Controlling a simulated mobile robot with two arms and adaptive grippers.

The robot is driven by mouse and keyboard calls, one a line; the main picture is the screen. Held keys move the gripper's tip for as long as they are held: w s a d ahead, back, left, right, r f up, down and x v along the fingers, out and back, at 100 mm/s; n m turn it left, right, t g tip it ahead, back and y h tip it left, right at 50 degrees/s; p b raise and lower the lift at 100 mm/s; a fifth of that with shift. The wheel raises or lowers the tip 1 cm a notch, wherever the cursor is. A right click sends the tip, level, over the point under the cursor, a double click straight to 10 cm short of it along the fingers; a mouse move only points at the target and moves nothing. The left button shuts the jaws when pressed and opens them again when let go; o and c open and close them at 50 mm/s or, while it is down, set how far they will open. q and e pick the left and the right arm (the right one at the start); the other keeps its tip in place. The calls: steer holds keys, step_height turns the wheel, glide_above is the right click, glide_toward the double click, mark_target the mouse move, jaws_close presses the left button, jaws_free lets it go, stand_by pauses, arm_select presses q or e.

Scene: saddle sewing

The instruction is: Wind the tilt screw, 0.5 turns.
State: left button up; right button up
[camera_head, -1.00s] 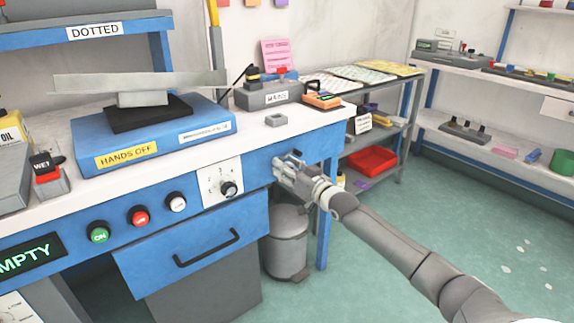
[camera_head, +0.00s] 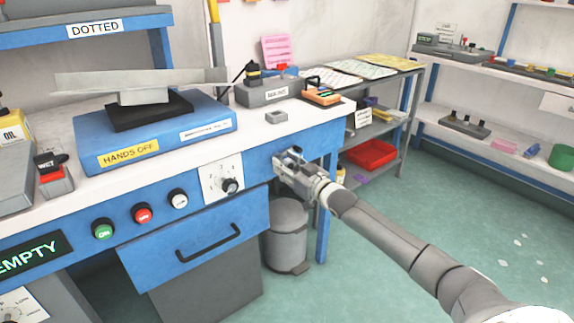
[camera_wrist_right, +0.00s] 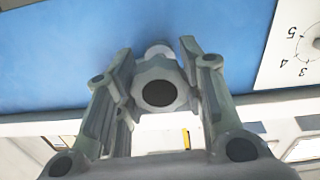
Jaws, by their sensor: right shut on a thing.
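The tilt screw is a grey lobed knob (camera_wrist_right: 158,86) with a dark round centre, on the blue front of the bench. In the right wrist view it sits between the two fingers of my right gripper (camera_wrist_right: 157,72), which is shut on it. In the head view my right gripper (camera_head: 287,164) reaches the bench front near its right end, and it hides the knob there. My left gripper is out of view.
A dial (camera_head: 229,185) is left of my right gripper, above the drawer (camera_head: 195,243). Several round buttons, including a green one (camera_head: 103,232), are further left. A grey bin (camera_head: 288,235) stands below. A blue box marked HANDS OFF (camera_head: 150,140) lies on the bench.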

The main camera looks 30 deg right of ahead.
steer(key=o, duration=1)
steer(key=shift+w, duration=0.1)
steer(key=shift+o, duration=0.2)
steer(key=shift+f, duration=0.1)
steer(key=s, duration=1.2)
steer(key=shift+d, duration=0.45)
